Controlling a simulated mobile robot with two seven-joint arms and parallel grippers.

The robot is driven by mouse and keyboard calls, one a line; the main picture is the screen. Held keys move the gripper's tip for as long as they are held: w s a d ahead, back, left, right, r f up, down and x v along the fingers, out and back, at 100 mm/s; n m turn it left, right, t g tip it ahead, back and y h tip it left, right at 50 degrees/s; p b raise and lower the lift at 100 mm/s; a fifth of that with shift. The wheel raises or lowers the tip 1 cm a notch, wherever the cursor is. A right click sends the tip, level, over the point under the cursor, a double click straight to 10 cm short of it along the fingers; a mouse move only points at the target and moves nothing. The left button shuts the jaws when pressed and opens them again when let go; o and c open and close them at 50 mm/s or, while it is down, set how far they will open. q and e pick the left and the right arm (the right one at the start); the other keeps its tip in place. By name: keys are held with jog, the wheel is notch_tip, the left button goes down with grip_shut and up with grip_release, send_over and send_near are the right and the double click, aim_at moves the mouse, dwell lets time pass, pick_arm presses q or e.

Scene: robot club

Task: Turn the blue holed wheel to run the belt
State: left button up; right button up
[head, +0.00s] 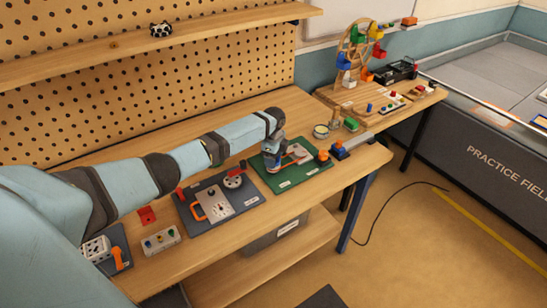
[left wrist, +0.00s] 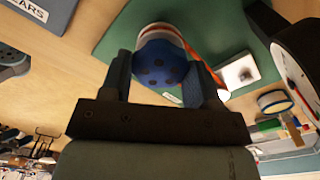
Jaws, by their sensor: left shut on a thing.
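The blue holed wheel (left wrist: 160,66) sits at the near end of a belt unit on the green board (left wrist: 118,32). My left gripper (left wrist: 163,80) is shut on the wheel, one finger on each side of it. In the head view my left gripper (head: 271,158) comes down over the left part of the green board (head: 290,180) and hides most of the wheel. A pale belt strip with an orange-red edge (left wrist: 202,68) runs away from the wheel, partly hidden by a finger. My right gripper is not in view.
A dark gear board (head: 240,207) with a white dial and orange handle lies left of the green board. The bench's front edge is close to the boards.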

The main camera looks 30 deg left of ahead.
pick_arm(q)
jog(key=o, duration=0.9)
jog(key=shift+r, duration=0.1)
notch_tip(320, 180, up, 14)
jog(key=shift+f+b, duration=0.1)
jog(key=shift+b, duration=0.65)
jog(key=shift+f, duration=0.1)
